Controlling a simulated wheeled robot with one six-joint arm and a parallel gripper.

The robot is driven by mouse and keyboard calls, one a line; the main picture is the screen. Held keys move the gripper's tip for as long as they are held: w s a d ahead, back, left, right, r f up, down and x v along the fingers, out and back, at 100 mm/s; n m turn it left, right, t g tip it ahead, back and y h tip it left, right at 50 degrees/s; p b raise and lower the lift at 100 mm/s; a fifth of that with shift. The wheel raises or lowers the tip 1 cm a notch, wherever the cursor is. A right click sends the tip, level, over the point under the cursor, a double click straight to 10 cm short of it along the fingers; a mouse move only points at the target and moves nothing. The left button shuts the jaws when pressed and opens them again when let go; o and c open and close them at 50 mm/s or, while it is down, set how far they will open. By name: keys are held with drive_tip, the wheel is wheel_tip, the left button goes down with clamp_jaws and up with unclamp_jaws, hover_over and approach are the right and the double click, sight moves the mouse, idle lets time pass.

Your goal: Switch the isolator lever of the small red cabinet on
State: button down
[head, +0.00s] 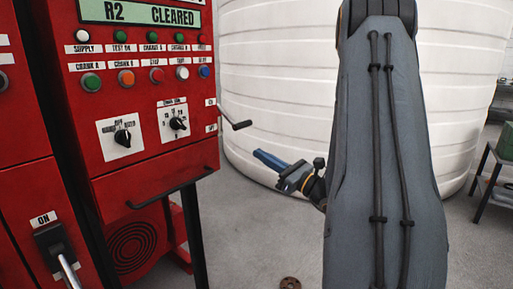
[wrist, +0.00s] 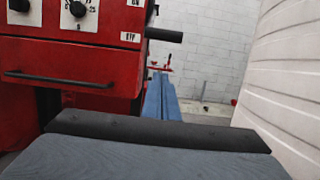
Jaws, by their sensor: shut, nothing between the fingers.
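The red cabinet with the display (head: 145,12) has an isolator lever (head: 235,117) on its right side, between small ON and OFF labels. The lever's black handle tilts down and outward, its end near the OFF label's height. In the wrist view the handle (wrist: 164,35) sticks out to the right beside the OFF label, above my fingers. My gripper (head: 258,155) has blue fingers held together and empty. It is below and to the right of the handle, apart from it in the picture. Its fingers also show in the wrist view (wrist: 159,85), pointing away.
A second lever (head: 66,269) under an ON label is on the red panel at lower left. A black bar handle (head: 170,193) crosses the cabinet's lower front. A large white ribbed tank (head: 275,75) stands behind my arm. A dark stand (head: 490,175) is at right.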

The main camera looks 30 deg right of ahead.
drive_tip(key=w+a+r, duration=0.2)
drive_tip(key=w+r, duration=0.3)
drive_tip(key=w, duration=0.1)
drive_tip(key=shift+a+r+p, duration=0.15)
drive_tip(key=shift+r+p, duration=0.15)
drive_tip(key=shift+p, duration=0.1)
idle(0.3)
